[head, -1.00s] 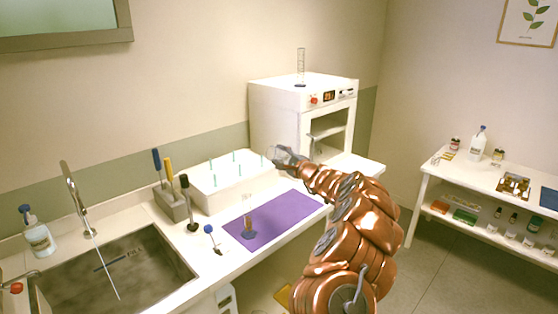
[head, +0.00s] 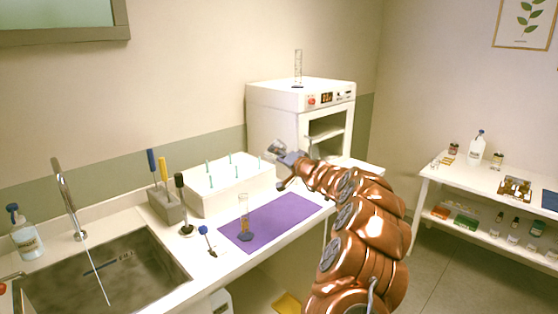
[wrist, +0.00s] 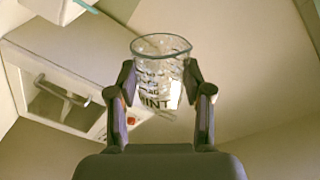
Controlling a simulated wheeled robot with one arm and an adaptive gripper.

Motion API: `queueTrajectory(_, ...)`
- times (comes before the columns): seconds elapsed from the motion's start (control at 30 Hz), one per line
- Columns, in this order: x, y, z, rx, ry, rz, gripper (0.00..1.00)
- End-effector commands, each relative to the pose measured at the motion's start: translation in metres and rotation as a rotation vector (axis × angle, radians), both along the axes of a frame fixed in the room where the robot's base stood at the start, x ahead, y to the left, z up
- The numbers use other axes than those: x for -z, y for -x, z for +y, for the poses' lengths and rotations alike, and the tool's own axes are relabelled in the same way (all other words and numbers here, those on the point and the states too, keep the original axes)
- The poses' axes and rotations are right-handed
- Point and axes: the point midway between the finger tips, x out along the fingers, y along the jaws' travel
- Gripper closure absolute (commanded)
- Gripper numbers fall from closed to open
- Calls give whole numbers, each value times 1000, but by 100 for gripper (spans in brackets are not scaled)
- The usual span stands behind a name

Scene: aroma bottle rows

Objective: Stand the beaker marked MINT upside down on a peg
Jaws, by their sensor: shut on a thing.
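The clear beaker marked MINT (wrist: 160,80) is between the two fingers of my gripper (wrist: 160,98) in the wrist view. Its round rim is at the top of that view and the MINT label faces the camera. In the head view the beaker (head: 276,147) is small and tilted at the end of my gripper (head: 283,152), above the right end of the white peg block (head: 232,196). Several thin teal pegs (head: 237,172) stand up from the block. The beaker is apart from the pegs.
A glass cylinder (head: 244,218) stands on the purple mat (head: 285,212) in front of the block. A tool holder (head: 166,206) and a sink (head: 95,275) are to the left. A white oven (head: 290,105) with another cylinder (head: 298,66) on top stands behind.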

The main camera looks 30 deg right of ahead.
Motion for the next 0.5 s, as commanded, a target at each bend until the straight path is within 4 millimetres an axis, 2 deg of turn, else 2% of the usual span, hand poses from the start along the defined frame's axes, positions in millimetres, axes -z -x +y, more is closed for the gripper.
queueTrajectory(0.33,1,-1,3,-4,355,-32,84)
queueTrajectory(0.5,3,-2,4,-5,392,-38,84)
